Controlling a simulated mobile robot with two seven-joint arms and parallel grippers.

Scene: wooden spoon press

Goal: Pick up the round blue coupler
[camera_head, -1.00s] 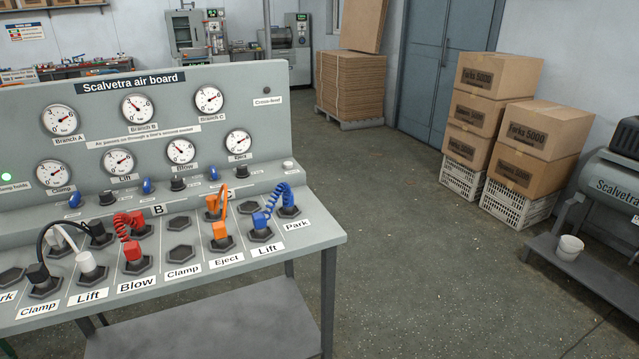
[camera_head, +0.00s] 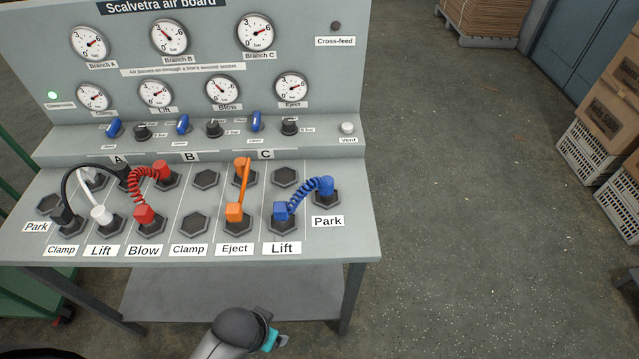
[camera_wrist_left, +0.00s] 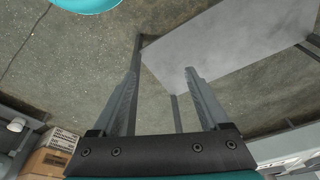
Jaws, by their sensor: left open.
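In the head view, the round blue coupler (camera_head: 326,186) sits in the socket by the Park label at the right of the board. A coiled blue hose joins it to a square-looking blue coupler (camera_head: 282,211) in the socket above the right Lift label. My left gripper (camera_wrist_left: 162,72) shows in the left wrist view, with its two fingers apart and nothing between them. It is not visible in the head view, and neither coupler shows in the wrist view. My right gripper is not in view.
Left of the blue pair, an orange link (camera_head: 240,190), a coiled red hose (camera_head: 145,190), and white and black hoses occupy other sockets. Blue valve knobs and gauges line the upright panel (camera_head: 200,75). A grey shelf (camera_head: 235,290) lies below.

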